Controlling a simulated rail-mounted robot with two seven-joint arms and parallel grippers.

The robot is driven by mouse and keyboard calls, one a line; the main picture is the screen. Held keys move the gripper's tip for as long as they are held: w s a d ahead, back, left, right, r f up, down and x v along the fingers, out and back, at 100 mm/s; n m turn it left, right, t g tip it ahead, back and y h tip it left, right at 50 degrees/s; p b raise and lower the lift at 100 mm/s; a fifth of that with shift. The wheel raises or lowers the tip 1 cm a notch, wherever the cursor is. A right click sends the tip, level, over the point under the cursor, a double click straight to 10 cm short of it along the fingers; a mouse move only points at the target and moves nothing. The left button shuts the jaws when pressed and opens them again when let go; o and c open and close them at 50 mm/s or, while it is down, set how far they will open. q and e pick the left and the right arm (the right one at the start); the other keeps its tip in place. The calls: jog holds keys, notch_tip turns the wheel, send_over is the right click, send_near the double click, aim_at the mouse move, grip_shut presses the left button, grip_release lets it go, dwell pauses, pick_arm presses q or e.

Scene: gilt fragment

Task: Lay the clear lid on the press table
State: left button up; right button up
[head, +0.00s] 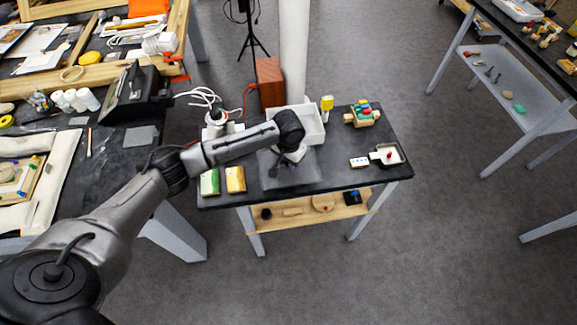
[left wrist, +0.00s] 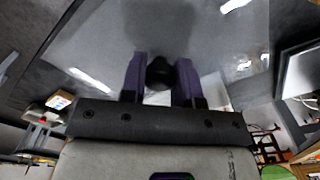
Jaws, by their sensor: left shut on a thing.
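The clear lid (head: 305,174) is a see-through grey sheet over the middle of the black press table (head: 345,185). I cannot tell whether it touches the tabletop or hangs just above. My left gripper (head: 284,165) is over the lid, mostly hidden under my wrist in the head view. In the left wrist view my left gripper (left wrist: 160,78) has its two purple fingers shut on the lid's dark round knob (left wrist: 160,70). The clear lid (left wrist: 95,45) spreads out behind the fingers there, with bright reflections. My right gripper is not in view.
A white open bin (head: 312,127) stands behind the lid. Green (head: 209,182) and yellow (head: 235,179) packs lie at its left. A small tray (head: 398,157), a white card (head: 359,162) and a block-filled box (head: 363,116) are at the right. A white column rises behind.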

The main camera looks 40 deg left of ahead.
pick_arm(q)
notch_tip(320, 180, down, 3)
jog(key=shift+f, duration=0.1)
dwell(0.3)
jog(key=o, duration=0.9)
jog(key=shift+f, duration=0.1)
jog(key=shift+o, duration=0.2)
